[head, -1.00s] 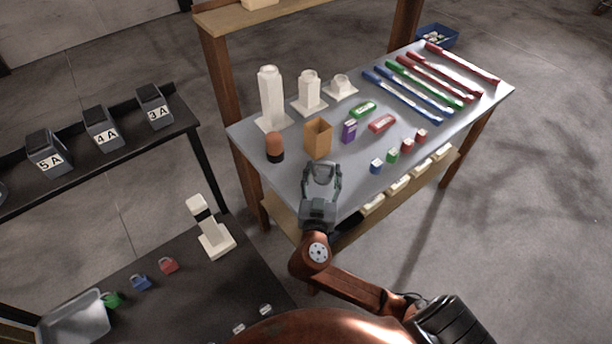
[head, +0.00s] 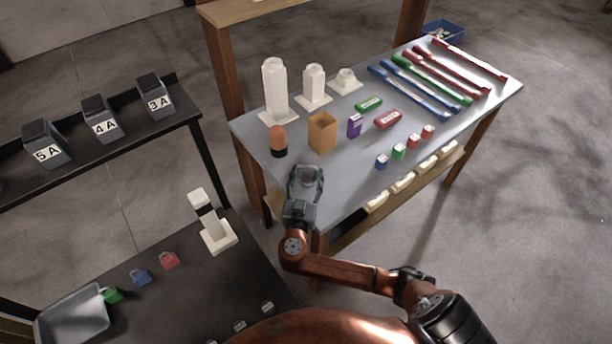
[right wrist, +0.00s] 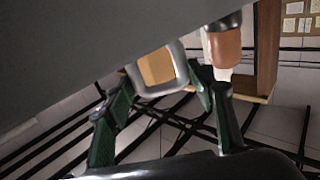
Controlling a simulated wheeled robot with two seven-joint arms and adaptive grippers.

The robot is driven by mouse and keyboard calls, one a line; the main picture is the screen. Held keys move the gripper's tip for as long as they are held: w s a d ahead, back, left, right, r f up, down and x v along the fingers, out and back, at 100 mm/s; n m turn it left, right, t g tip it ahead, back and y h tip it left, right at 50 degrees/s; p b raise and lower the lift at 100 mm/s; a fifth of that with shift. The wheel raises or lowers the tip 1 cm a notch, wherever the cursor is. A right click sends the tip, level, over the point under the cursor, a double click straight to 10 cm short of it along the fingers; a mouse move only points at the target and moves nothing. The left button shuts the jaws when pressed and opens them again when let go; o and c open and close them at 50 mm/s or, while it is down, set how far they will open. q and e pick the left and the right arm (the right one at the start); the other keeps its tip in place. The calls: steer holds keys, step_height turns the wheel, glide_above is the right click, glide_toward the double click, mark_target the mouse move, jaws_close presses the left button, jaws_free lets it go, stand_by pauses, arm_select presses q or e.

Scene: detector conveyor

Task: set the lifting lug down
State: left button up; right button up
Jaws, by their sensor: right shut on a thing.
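My right gripper (head: 306,177) is over the near left part of the grey table, in front of the brown-topped capsule (head: 278,142). In the right wrist view its green fingers (right wrist: 160,95) are closed around the lifting lug (right wrist: 141,88), a grey squared ring with an open middle. An orange-brown surface shows through the ring. In the head view the lug is small between the fingertips and hard to make out. I cannot tell whether the lug touches the tabletop. My left gripper is not in view.
The grey table (head: 252,127) also holds an open orange-brown box (head: 322,134), a purple box (head: 354,125), white posts (head: 274,90) and coloured bars and blocks. A dark bench (head: 190,285) with a white stand (head: 218,236) is at lower left. Bare tabletop lies right of my gripper.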

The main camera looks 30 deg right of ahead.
steer(key=shift+f, duration=0.15)
steer(key=o, duration=1.5)
steer(key=shift+o, duration=0.2)
steer(key=shift+r, duration=0.25)
steer(key=shift+s+a+f, duration=0.15)
steer(key=shift+s+a, duration=0.1)
steer(key=shift+s, duration=0.05)
steer(key=v, duration=0.6)
steer(key=shift+s+a, duration=0.25)
steer(key=shift+s, duration=0.05)
